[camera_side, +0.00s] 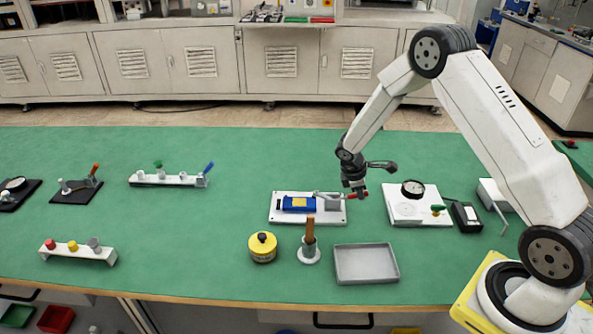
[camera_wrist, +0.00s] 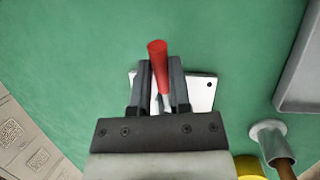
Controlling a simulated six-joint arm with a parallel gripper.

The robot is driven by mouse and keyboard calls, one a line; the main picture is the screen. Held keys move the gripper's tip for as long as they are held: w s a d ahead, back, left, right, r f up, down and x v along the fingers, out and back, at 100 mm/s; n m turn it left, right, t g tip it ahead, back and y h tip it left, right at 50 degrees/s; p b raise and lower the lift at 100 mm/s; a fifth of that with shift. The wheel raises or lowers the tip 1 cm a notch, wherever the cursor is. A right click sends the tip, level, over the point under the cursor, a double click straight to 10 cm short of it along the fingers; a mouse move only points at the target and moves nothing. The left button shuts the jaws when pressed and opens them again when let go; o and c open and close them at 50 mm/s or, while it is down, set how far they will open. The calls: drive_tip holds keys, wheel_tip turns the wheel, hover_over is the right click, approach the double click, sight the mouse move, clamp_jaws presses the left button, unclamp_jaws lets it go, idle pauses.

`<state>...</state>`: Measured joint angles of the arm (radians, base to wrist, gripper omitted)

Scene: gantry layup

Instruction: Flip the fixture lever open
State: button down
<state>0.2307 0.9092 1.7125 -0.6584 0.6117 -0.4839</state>
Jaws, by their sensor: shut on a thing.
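The fixture (camera_side: 277,216) is a white plate on the green table with a blue block (camera_side: 290,203) and a grey clamp body on it. Its lever (camera_side: 357,196) has a red tip and points to the right in the side view. My gripper (camera_side: 357,194) is at the lever's red end. In the wrist view the red lever handle (camera_wrist: 158,53) stands between the two dark fingers (camera_wrist: 161,85), which are shut on it. The white plate (camera_wrist: 200,92) shows behind the fingers; the blue block is hidden there.
A grey tray (camera_side: 367,281), a holder with a brown handle (camera_side: 310,232) and a yellow round can (camera_side: 262,247) stand in front of the fixture. A white plate with a dial gauge (camera_side: 405,212) lies to the right.

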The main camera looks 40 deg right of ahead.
sight(351, 195)
drive_tip(key=r+g+h, duration=0.1)
drive_tip(key=w+a+r+g+h, duration=0.1)
drive_tip(key=g+h, duration=0.1)
drive_tip(key=shift+w+a, duration=0.3)
drive_tip(key=shift+w+a+r+n+g+h, duration=0.3)
drive_tip(key=shift+w+a+g+h, duration=0.1)
drive_tip(key=shift+g+h, duration=0.35)
drive_tip(key=shift+w+a+r+n+g+h, duration=0.25)
drive_tip(key=shift+w+a+g+h, duration=0.25)
drive_tip(key=shift+h, duration=0.35)
drive_tip(key=shift+s+d, duration=0.1)
drive_tip(key=c, duration=0.6)
unclamp_jaws()
drive_tip(key=v, duration=0.8)
